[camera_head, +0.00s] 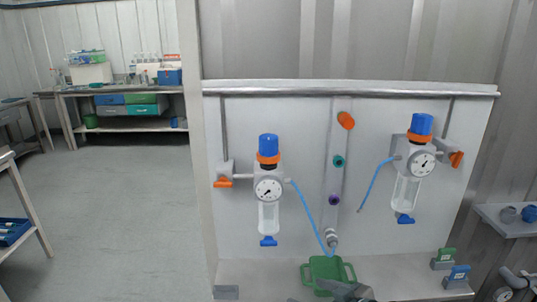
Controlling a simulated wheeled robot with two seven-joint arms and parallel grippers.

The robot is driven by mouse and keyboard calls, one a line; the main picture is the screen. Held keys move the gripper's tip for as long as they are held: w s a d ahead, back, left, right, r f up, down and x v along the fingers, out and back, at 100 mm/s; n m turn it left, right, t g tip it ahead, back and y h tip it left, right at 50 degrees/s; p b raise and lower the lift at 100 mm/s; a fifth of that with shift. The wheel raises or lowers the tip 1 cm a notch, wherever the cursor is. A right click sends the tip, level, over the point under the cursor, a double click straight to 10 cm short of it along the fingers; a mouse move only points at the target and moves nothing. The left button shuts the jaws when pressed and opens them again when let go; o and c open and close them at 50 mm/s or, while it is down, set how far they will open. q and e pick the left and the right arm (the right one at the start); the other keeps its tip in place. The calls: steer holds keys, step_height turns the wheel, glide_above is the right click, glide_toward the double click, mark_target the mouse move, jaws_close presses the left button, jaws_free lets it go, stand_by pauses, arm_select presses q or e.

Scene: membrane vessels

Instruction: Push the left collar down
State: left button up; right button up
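The left vessel unit hangs on the pale panel, with a blue knob (268,144) on top. An orange collar (268,158) sits around it just below the knob. Under the collar are a round gauge (268,189), a clear bowl (268,217) and a blue drain piece (268,241). Nothing touches the collar. A dark grey part, seemingly my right gripper (346,290), shows at the bottom edge over the front of a green tray; its fingers are not clear. My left gripper is not seen.
A similar right unit (405,190) hangs with its own orange collar. A blue tube (308,212) runs from the left unit to a low fitting (331,238). The green tray (308,274) lies on the ledge below. Green and blue clips (457,277) stand right. Air before the left unit is clear.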

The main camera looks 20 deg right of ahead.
steer(key=w+d+r+t+y, duration=0.1)
steer(key=w+r, duration=0.2)
steer(key=r, duration=0.3)
steer(key=w+d+r+n+t+y, duration=0.1)
steer(key=w+r, duration=0.1)
steer(key=r, duration=0.3)
steer(key=w+d+r+t+y, duration=0.1)
steer(key=w+r, duration=0.2)
steer(key=r, duration=0.3)
steer(key=t+y, duration=0.1)
steer(key=y, duration=0.1)
glide_toward(269, 156)
steer(key=w+d+v, duration=0.1)
steer(key=v, duration=0.5)
steer(key=shift+a+f+n, duration=0.1)
steer(key=shift+f+n, duration=0.2)
steer(key=shift+f, duration=0.25)
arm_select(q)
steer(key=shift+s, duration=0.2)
arm_select(e)
steer(key=shift+w, duration=0.1)
